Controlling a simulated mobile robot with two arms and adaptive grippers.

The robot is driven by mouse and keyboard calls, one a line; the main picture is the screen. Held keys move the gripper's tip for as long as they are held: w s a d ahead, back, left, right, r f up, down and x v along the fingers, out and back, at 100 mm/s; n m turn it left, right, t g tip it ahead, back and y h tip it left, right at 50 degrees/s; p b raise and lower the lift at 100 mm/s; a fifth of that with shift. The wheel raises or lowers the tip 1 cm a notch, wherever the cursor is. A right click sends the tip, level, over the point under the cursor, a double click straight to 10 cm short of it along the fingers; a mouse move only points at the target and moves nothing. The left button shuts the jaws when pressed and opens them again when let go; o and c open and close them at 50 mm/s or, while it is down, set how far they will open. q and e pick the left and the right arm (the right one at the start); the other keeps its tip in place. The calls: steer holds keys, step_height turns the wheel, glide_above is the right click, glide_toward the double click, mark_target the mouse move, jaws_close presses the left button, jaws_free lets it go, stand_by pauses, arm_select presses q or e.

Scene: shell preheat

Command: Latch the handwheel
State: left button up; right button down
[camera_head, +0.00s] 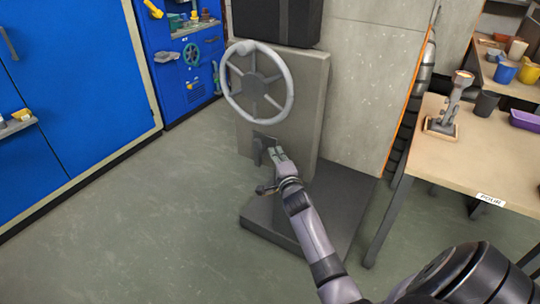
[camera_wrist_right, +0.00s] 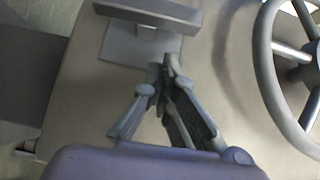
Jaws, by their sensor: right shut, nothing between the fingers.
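The grey handwheel (camera_head: 257,82) is mounted on the front of an upright grey panel (camera_head: 308,105). Part of its rim (camera_wrist_right: 262,60) shows at the right of the right wrist view. Below the wheel is a small dark latch (camera_head: 258,148) on the panel. In the right wrist view its plate (camera_wrist_right: 122,47) and projecting bar (camera_wrist_right: 150,12) are at the top. My right gripper (camera_head: 277,153) is shut and empty, just beside the latch. Its fingertips (camera_wrist_right: 162,72) meet near the plate's lower edge; I cannot tell whether they touch it. My left gripper is not in view.
A dark base (camera_head: 275,222) stands on the floor under the panel. A wooden table (camera_head: 465,160) with a stand, cups and a purple bin (camera_head: 524,119) is at the right. Blue cabinets (camera_head: 75,75) line the left. The floor left of the panel is clear.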

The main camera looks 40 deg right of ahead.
mark_target(260, 150)
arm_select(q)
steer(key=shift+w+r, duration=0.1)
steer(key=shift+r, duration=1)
arm_select(e)
steer(key=shift+w+a, duration=0.25)
steer(key=shift+w, duration=0.3)
steer(key=shift+w+a, duration=0.25)
steer(key=shift+w, duration=0.25)
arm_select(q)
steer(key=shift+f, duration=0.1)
